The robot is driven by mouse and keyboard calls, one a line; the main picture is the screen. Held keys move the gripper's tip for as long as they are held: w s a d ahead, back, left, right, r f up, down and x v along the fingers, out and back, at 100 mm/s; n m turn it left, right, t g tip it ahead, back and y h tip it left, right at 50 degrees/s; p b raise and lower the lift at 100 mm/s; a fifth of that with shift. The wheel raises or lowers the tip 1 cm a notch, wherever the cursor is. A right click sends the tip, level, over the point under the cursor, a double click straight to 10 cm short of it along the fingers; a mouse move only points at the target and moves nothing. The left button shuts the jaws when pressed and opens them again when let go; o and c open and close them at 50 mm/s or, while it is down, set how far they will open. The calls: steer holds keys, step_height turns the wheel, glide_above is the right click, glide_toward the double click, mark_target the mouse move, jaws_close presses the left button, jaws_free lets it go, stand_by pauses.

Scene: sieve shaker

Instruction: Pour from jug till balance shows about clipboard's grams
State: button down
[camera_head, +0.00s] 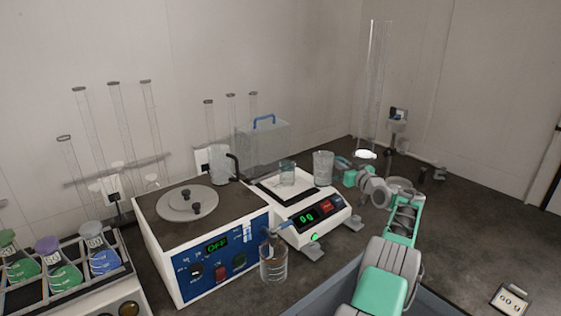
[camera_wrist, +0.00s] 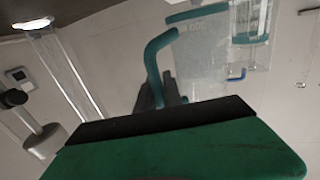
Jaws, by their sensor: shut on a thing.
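A clear jug (camera_head: 323,168) stands about upright just right of the balance pan. It fills the upper middle of the wrist view (camera_wrist: 203,60). My gripper (camera_head: 345,178) is shut on the jug's teal handle (camera_wrist: 156,62); the dark fingers (camera_wrist: 165,95) show in the wrist view. A glass beaker (camera_head: 287,174) sits on the white balance (camera_head: 318,222), left of the jug. The balance's green display seems to read zero. The small clipboard (camera_head: 510,299) lies at the bottom right, with writing like "60 g". The jug's fill level is unclear.
A boxy blue-fronted machine (camera_head: 228,262) stands left of the balance, with another beaker (camera_head: 273,264) before it. A clear case with a blue handle (camera_head: 263,145) is behind. Flasks in a rack (camera_head: 60,285) stand far left. A tall cylinder (camera_head: 374,85) rises behind my arm.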

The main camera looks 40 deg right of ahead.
mark_target(326, 152)
steer(key=shift+s+d+r, duration=0.1)
steer(key=shift+s+r, duration=0.05)
steer(key=shift+s, duration=0.05)
steer(key=w+a+r+n+g+p, duration=0.1)
steer(key=w+a+n+p, duration=0.1)
steer(key=w+a+r+n+g+p, duration=0.1)
steer(key=a+r+n+g+p, duration=0.1)
steer(key=n+p, duration=0.1)
steer(key=shift+w+r+g+p, duration=0.3)
steer(key=shift+w, duration=0.1)
stand_by(0.6)
steer(key=shift+w+a+r, duration=0.15)
steer(key=shift+a, duration=0.05)
stand_by(0.4)
steer(key=shift+w, duration=0.1)
steer(key=shift+w+a, duration=0.15)
steer(key=shift+r+n+p, duration=0.1)
steer(key=shift+n+p, duration=0.2)
steer(key=shift+p, duration=0.05)
